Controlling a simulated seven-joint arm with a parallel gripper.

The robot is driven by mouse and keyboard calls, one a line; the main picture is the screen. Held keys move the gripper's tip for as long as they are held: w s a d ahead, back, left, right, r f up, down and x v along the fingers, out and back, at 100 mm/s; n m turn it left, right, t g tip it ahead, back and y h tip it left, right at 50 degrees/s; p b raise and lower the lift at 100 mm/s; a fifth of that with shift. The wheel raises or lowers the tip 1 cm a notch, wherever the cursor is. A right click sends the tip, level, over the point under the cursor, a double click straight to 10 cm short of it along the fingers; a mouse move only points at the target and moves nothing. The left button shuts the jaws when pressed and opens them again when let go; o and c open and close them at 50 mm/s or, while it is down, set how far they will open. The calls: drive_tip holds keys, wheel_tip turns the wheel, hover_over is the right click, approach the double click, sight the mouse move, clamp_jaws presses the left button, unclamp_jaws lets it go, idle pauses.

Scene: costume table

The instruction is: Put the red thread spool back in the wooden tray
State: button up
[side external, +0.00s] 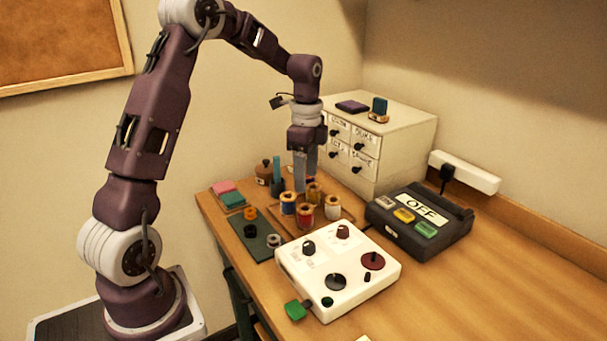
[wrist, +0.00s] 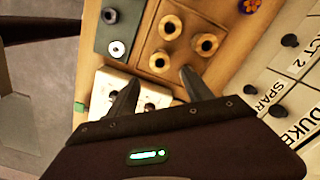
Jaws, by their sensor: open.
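Several thread spools with pale wooden tops stand on or at the wooden tray (side external: 283,218). A blue spool (side external: 288,205) and a yellow-orange one (side external: 313,194) stand close by. My gripper (side external: 305,178) is open and empty, pointing down above the back of the group. In the wrist view its fingers (wrist: 160,92) are apart, and the tray (wrist: 187,22) lies beyond them with spool tops showing; thread colours are hard to tell there.
A green mat (side external: 262,248) with small round items lies left of the tray. A white control box (side external: 345,285) stands in front, a dark box marked OFF (side external: 425,232) at right. A white drawer cabinet (side external: 405,140) is behind. The table's right front is clear.

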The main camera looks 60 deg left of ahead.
drive_tip(key=s+d+r+n+t+y, duration=0.1)
drive_tip(key=s+d+r+n+t, duration=0.3)
drive_tip(key=s+d+r, duration=0.75)
drive_tip(key=s+d+n, duration=0.3)
drive_tip(key=s, duration=0.3)
drive_tip(key=s+d+n+t+h, duration=0.1)
drive_tip(key=s+d+n, duration=0.2)
drive_tip(key=s, duration=0.4)
drive_tip(key=shift+d+f+n+t, duration=0.15)
drive_tip(key=shift+d+n+t, duration=0.15)
drive_tip(key=shift+d+n, duration=0.1)
drive_tip(key=shift+s+a, duration=0.1)
